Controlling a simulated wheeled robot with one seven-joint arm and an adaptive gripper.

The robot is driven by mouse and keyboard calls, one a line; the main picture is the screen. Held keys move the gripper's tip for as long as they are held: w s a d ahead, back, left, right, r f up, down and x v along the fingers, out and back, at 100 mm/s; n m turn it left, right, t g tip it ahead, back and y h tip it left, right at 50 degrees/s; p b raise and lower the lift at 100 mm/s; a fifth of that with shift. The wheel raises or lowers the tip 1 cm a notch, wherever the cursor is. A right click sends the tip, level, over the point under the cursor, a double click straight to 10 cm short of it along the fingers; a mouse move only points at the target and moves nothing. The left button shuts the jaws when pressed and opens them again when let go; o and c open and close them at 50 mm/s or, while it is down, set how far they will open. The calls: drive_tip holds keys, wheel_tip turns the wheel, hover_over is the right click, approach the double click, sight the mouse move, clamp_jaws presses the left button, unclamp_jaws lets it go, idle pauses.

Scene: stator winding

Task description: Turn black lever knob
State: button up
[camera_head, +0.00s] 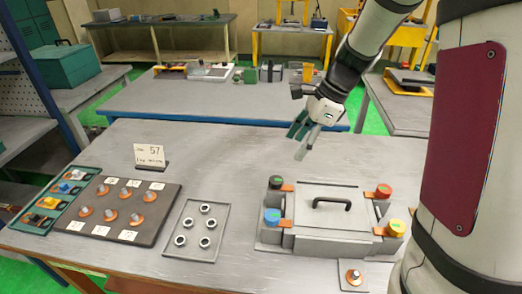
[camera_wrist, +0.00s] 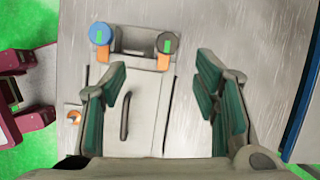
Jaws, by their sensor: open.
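The black lever knob (camera_head: 276,182) stands at the back left corner of a grey box fixture (camera_head: 340,192) on the table. It also shows in the wrist view (camera_wrist: 168,42), at the top between my finger lines, with an orange lever under it. The blue knob (camera_head: 272,216) is at the front left, the red knob (camera_head: 383,190) at the back right and the yellow knob (camera_head: 396,228) at the front right. The blue knob also shows in the wrist view (camera_wrist: 101,34). My gripper (camera_head: 301,142) is open and empty, above and behind the fixture, with green finger pads.
A black handle (camera_head: 331,201) rises from the fixture's lid. A sign (camera_head: 149,155) stands behind. The table behind the fixture is clear.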

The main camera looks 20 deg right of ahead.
sight(276, 179)
drive_tip(key=shift+m, duration=0.8)
drive_tip(key=x, duration=0.5)
drive_tip(key=d+x, duration=0.1)
drive_tip(key=x, duration=0.4)
drive_tip(key=w+x, duration=0.1)
drive_tip(key=x, duration=0.4)
drive_tip(key=shift+d+f+p, duration=0.3)
drive_tip(key=shift+p, duration=0.05)
drive_tip(key=shift+c, duration=0.5)
drive_tip(key=c, duration=1)
